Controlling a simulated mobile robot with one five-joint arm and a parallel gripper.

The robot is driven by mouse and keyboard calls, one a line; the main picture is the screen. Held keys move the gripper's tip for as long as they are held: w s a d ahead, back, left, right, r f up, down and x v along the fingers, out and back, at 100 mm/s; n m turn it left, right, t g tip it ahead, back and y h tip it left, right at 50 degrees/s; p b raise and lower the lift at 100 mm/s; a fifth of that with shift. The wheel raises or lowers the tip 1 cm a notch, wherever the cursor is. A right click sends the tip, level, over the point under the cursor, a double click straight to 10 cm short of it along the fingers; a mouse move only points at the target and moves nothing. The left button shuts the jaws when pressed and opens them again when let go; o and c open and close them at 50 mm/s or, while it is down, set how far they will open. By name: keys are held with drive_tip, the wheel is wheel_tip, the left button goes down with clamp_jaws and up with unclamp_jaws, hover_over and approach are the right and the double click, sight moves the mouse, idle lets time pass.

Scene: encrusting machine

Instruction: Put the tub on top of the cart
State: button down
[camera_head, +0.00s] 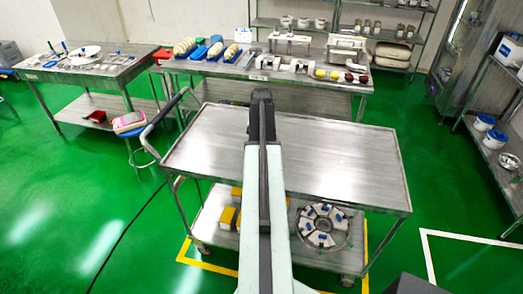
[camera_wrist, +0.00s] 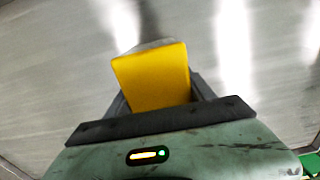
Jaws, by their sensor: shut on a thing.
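The cart (camera_head: 345,160) is a steel two-level trolley with a bare flat top, in the middle of the head view. My gripper (camera_head: 262,98) reaches over the cart top near its far edge. In the wrist view my gripper (camera_wrist: 155,92) is shut on a yellow tub (camera_wrist: 150,75). The tub has a yellow face and a greyish far edge, and sits between the dark fingers. The steel cart top (camera_wrist: 50,65) fills the background there. In the head view my arm hides the tub. I cannot tell whether the tub touches the cart top.
Yellow blocks or tubs (camera_head: 228,217) and a round rack with white parts (camera_head: 325,225) are on the cart's lower shelf. Behind stands a long table (camera_head: 330,82) with tools and food pieces. A blue stool (camera_head: 138,132) stands left. A shelf (camera_head: 505,165) is at right.

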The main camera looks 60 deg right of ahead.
drive_tip(key=shift+f, duration=0.15)
drive_tip(key=shift+c, duration=1.9)
unclamp_jaws()
wheel_tip(320, 180, up, 13)
drive_tip(key=p, duration=1.2)
drive_tip(key=shift+f, duration=0.3)
